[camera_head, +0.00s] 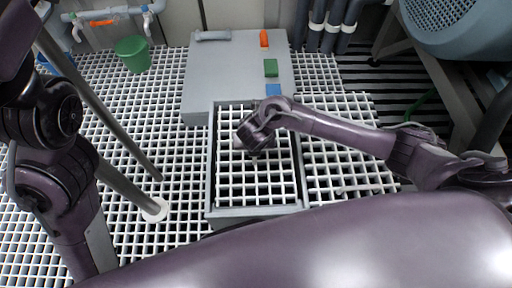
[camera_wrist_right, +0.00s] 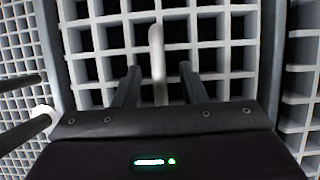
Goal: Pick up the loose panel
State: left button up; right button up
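The loose panel (camera_head: 252,188) appears to be the white grating inside a grey rectangular frame (camera_head: 255,211), in the middle of the head view. The right wrist view shows the grating (camera_wrist_right: 225,75) close up, with a pale upright-looking bar (camera_wrist_right: 157,62) over it, like a handle. My right gripper (camera_head: 254,155) is over the grating's upper middle. In the right wrist view its two dark fingers (camera_wrist_right: 160,82) are apart, one on each side of the pale bar, with gaps on both sides. My left arm shows at the left, but its gripper is out of view.
A grey box (camera_head: 235,75) with small coloured blocks stands behind the frame. A green bucket (camera_head: 133,54) is at the back left. A blue-grey machine (camera_head: 455,25) is at the back right.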

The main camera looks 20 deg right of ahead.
grip_shut()
dwell(0.3)
dwell(1.2)
